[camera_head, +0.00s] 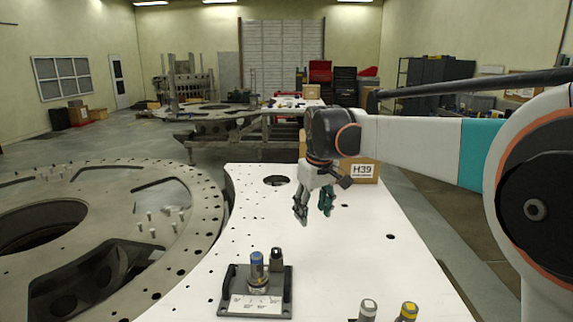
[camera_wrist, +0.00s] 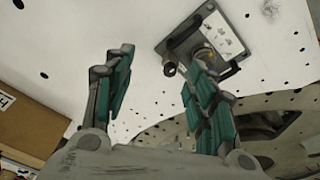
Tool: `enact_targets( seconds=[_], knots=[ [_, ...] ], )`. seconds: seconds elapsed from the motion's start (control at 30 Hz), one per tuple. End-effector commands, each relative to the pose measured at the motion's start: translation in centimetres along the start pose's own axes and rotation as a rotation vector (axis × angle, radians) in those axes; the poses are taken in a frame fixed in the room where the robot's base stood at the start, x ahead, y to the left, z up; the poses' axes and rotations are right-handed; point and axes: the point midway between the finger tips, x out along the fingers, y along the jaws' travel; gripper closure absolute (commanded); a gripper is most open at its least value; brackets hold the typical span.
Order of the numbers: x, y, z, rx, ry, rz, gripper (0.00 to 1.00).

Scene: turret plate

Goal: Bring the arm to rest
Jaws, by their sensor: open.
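My gripper (camera_head: 314,208) is open and empty. It hangs from my arm, fingers pointing down, above the white plate (camera_head: 345,258). In the wrist view its two green-padded fingers (camera_wrist: 155,95) stand wide apart with nothing between them. My arm reaches in from the right side of the head view.
A dark base plate (camera_head: 230,306) with handles carries a blue-topped cylinder (camera_head: 258,268) and a smaller dark one (camera_head: 277,260). Two more cylinders (camera_head: 368,309) (camera_head: 408,311) stand at the front edge. A box marked H39 (camera_head: 361,171) sits behind my gripper. A large metal ring (camera_head: 150,262) is left.

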Motion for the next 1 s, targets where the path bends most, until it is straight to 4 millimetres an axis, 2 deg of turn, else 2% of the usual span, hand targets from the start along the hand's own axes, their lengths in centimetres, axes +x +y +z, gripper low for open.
enact_targets(
  seconds=[0.03, 0.23, 0.5, 0.77, 1.0],
  knots=[
    [-0.5, 0.1, 1.8, 0.022, 0.015, 0.007, 0.49],
    [-2.3, 0.2, 7.8, 0.108, 0.081, 0.035, 0.49],
    [-2.7, -0.6, 16.6, 0.223, 0.171, 0.07, 0.49],
    [-0.9, -2.1, 25.2, 0.331, 0.259, 0.101, 0.49],
    [2.5, -3.9, 32.4, 0.426, 0.339, 0.127, 0.49]
  ],
)
